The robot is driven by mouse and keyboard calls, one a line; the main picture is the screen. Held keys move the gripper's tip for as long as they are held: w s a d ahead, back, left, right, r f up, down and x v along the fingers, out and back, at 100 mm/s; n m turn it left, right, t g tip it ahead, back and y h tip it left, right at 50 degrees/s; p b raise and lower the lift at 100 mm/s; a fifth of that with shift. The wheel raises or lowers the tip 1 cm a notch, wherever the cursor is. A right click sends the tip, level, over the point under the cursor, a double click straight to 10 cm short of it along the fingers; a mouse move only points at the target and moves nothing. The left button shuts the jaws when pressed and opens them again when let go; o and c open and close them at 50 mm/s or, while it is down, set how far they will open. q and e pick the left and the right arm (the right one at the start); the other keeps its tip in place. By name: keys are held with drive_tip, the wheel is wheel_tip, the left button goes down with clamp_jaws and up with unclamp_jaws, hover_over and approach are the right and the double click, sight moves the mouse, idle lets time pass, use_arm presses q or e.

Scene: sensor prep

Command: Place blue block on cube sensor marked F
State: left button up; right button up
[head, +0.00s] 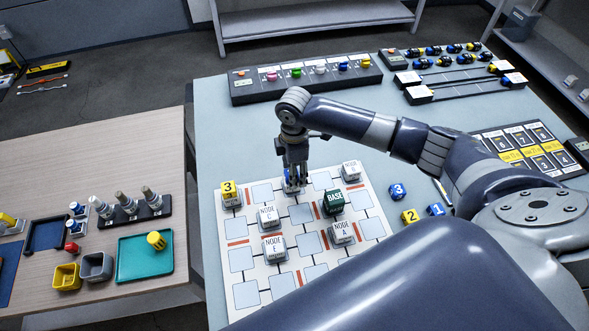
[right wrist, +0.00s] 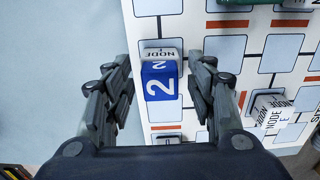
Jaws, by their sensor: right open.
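A blue block marked 2 (right wrist: 160,85) sits on a white node cube (right wrist: 163,55) in the right wrist view. The cube's label reads NODE with a partly hidden letter that looks like F. My right gripper (right wrist: 161,100) is open, with one finger on each side of the blue block and gaps visible between. In the head view my right gripper (head: 294,184) points down over the board's far middle and hides most of that cube and block. My left gripper is not in view.
The white board (head: 247,294) holds several other node cubes, a green BASE cube (head: 333,202) and a yellow 3 block (head: 229,189). Loose blocks, blue 3 (head: 397,190), yellow 2 (head: 409,216) and blue 1 (head: 435,210), lie right of it. A wooden table (head: 120,150) stands left.

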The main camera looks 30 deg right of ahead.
wheel_tip(320, 180, up, 12)
drive_tip(key=b, duration=0.2)
drive_tip(key=shift+r, duration=0.2)
idle(0.5)
